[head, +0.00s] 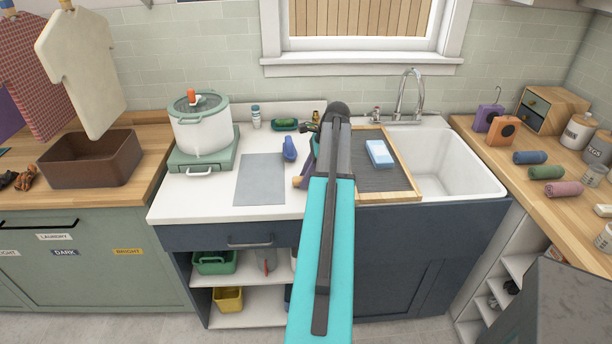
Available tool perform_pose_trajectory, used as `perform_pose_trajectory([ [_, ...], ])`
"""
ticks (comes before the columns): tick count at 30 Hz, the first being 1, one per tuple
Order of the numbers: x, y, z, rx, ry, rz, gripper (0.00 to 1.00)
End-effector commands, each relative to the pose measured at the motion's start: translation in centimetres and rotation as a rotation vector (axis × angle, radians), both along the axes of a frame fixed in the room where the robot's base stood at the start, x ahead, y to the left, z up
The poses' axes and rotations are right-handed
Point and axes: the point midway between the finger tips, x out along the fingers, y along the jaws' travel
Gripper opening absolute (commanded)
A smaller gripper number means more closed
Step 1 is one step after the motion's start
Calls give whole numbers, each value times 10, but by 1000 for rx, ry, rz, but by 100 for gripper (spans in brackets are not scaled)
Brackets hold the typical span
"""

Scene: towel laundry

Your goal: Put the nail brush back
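I cannot tell for sure which thing is the nail brush. A light-blue block with a white edge (380,153) lies on a dark, wood-framed board (399,178) left of the sink. A darker blue item (289,148) stands on the white counter by a grey mat (260,180). A green dish (285,124) with something small in it sits at the back of the counter. My turquoise arm reaches over the counter between the mat and the board.
A white pot (200,126) stands on a green stove at the left. The white sink (456,163) is right of the board. Partly hidden items (302,180) lie just left of my arm. The grey mat is bare.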

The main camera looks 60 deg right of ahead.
Motion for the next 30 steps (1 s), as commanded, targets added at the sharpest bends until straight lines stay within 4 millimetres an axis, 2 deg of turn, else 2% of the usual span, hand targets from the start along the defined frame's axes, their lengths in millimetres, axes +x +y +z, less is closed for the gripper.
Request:
perform_pose_trajectory([
  [1, 0, 0, 0, 0, 0, 0, 34],
  [3, 0, 0, 0, 0, 0, 0, 46],
  [19, -1, -1, 6, -1, -1, 1, 46],
  [30, -13, -11, 43, -2, -1, -1, 46],
])
